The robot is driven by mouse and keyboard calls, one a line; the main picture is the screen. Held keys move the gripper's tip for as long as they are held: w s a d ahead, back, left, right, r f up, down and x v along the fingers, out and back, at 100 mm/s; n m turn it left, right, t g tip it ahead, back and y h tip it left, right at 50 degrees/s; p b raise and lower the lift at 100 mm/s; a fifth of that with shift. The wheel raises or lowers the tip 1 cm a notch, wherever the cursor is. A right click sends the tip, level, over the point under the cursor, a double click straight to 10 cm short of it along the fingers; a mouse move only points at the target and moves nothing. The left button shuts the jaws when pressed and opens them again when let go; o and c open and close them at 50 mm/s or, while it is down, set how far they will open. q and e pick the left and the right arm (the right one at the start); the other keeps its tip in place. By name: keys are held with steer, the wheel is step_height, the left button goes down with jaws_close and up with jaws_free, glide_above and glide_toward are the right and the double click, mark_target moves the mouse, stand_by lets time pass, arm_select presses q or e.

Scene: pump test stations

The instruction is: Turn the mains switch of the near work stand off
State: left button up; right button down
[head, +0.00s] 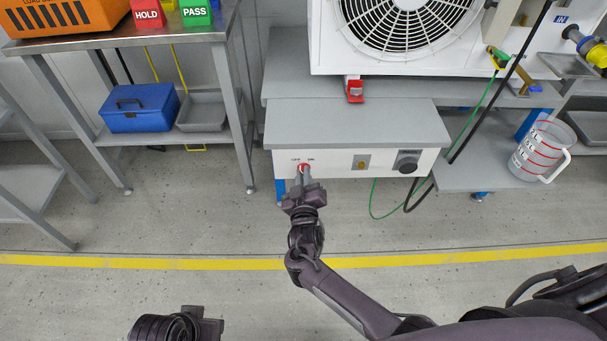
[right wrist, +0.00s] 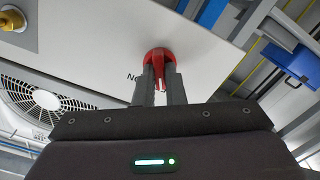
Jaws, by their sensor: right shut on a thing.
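The mains switch is a red rotary knob (head: 303,167) on the white front panel (head: 333,164) of the near work stand, at the panel's left end, with small lettering above it. My right gripper (head: 304,178) reaches up to the panel and is shut on the knob. In the right wrist view the red knob (right wrist: 160,60) sits between the two grey fingers (right wrist: 160,84), which cover part of it. The knob's exact setting is hard to tell. My left arm (head: 178,326) shows only in part at the bottom edge; its fingers are not visible.
A measuring jug (head: 541,148) is further right. A blue toolbox (head: 140,108) is left.

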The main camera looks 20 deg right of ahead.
stand_by(0.4)
steer(key=c, duration=1.5)
jaws_free()
